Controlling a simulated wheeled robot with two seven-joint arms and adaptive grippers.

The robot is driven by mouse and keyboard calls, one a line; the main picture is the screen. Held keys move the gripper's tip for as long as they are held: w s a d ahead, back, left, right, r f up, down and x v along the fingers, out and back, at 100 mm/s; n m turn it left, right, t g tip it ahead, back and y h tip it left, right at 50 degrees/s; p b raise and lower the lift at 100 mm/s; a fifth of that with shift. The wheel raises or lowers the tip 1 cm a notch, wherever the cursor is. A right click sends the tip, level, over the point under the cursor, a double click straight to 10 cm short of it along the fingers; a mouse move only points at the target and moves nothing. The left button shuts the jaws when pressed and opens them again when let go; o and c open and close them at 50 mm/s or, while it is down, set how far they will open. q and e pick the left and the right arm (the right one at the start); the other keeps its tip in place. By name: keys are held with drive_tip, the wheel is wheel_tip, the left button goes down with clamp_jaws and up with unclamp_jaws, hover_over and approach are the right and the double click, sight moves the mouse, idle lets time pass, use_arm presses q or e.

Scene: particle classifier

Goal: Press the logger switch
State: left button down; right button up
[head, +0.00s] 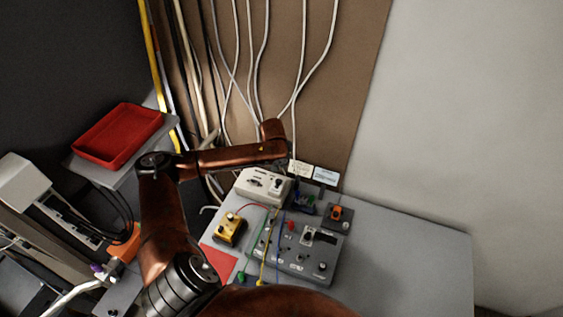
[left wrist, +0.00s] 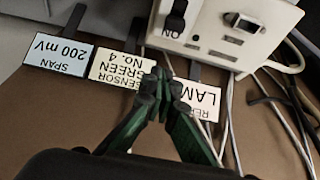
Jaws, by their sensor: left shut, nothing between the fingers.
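A white box (head: 262,187) stands at the back left of the grey table, with a black switch (head: 277,184) on top. In the left wrist view this black switch (left wrist: 176,18) has "ON" printed beside it, upside down. A small dark unit with an orange switch (head: 337,213) stands further right. I cannot read which one is the logger. My left gripper (left wrist: 160,82) is shut and empty, its dark green fingers together in front of the label cards and apart from the black switch in the picture. In the head view the left arm ends above the white box; its fingertips are unclear.
Cards reading "SPAN 200 mV" (left wrist: 60,53) and "SENSOR GREEN NO. 4" (left wrist: 121,66) stand behind the boxes. A grey panel (head: 300,250), a yellow unit (head: 230,229) and cables crowd the table. Its right side (head: 410,260) is clear. A red tray (head: 118,136) is at left.

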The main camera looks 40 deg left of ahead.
sight(278, 181)
use_arm(q)
drive_tip(key=x, duration=0.5)
drive_tip(key=s, duration=0.2)
drive_tip(key=s+d, duration=0.1)
drive_tip(key=shift+s+r, duration=0.1)
drive_tip(key=shift+r, duration=0.15)
drive_tip(key=shift+s, duration=0.25)
drive_tip(key=shift+d+f, duration=0.1)
drive_tip(key=shift+d, duration=0.05)
drive_tip(key=shift+s, duration=0.1)
